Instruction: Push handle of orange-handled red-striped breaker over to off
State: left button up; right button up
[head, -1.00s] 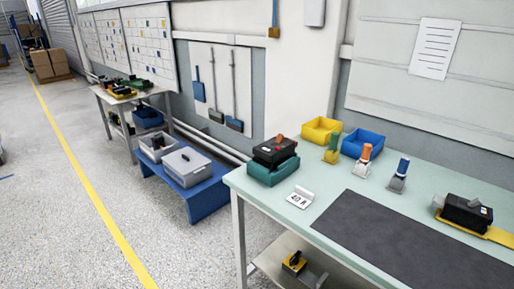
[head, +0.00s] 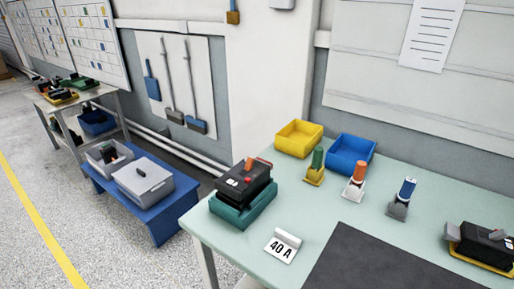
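A black breaker (head: 244,184) with an orange handle (head: 262,163) sits in a teal tray (head: 228,218) at the table's left corner. Red marks show on its top; whether they form a stripe is too small to tell. A second black breaker (head: 484,246) with a grey handle (head: 453,232) lies on a yellow tray at the right edge, partly cut off. Neither of my grippers is in view.
A "40 A" card (head: 281,248) stands before the teal tray. A yellow bin (head: 298,139), a blue bin (head: 350,154) and stamp-like tools with green (head: 317,159), orange (head: 360,172) and blue (head: 407,188) grips stand behind. A dark mat (head: 385,272) covers the front.

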aim_at(250, 162)
jog(key=i+j+z, duration=0.2)
jog(key=j, duration=0.2)
jog(key=j+z, duration=0.25)
jog(key=j, duration=0.15)
jog(key=i+j+z, duration=0.2)
jog(key=j, duration=0.25)
jog(key=k, duration=0.1)
